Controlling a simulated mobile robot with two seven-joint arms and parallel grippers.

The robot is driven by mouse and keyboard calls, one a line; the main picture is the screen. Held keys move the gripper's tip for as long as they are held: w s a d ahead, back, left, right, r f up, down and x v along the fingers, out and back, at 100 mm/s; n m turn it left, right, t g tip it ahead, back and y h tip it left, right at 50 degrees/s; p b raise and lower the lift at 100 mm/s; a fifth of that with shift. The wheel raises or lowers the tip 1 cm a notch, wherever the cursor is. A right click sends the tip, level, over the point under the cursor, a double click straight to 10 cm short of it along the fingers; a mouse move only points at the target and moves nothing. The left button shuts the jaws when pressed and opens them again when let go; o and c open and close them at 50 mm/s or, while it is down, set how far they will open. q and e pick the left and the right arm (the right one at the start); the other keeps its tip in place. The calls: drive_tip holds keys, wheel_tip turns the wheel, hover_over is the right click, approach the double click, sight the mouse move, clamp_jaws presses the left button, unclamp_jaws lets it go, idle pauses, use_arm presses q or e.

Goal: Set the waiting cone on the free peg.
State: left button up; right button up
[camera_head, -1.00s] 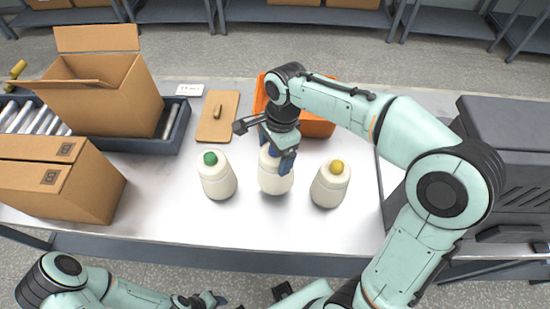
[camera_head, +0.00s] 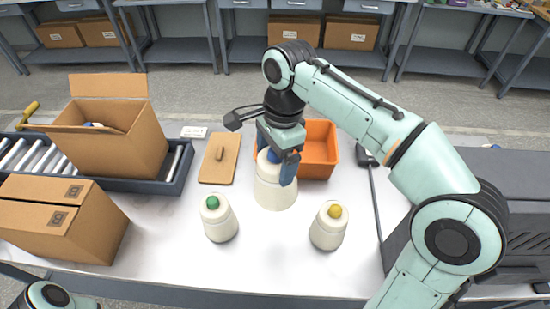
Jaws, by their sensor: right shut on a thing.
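My right gripper (camera_head: 275,157) points down and is shut on the top of the middle cream cone (camera_head: 275,188). Blue shows at this cone's top between the fingers. The cone is upright and looks raised off the table, but its underside is hidden. A cone with a green top (camera_head: 219,221) stands to its left and one with a yellow top (camera_head: 328,228) to its right. A tan board (camera_head: 212,172) with a short peg-like piece (camera_head: 219,152) lies behind and left of the held cone. My left gripper is out of view.
An orange bin (camera_head: 320,152) stands right behind the held cone. A dark machine (camera_head: 520,215) is at right. The front middle of the table (camera_head: 270,250) is clear.

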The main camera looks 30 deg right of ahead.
wheel_tip(320, 180, up, 3)
drive_tip(key=shift+w+p, duration=0.1)
drive_tip(key=shift+p, duration=0.85)
drive_tip(key=shift+w+r, duration=0.15)
drive_tip(key=shift+r, duration=0.2)
drive_tip(key=r, duration=0.5)
drive_tip(key=shift+s+r, duration=0.2)
drive_tip(key=shift+r, duration=0.45)
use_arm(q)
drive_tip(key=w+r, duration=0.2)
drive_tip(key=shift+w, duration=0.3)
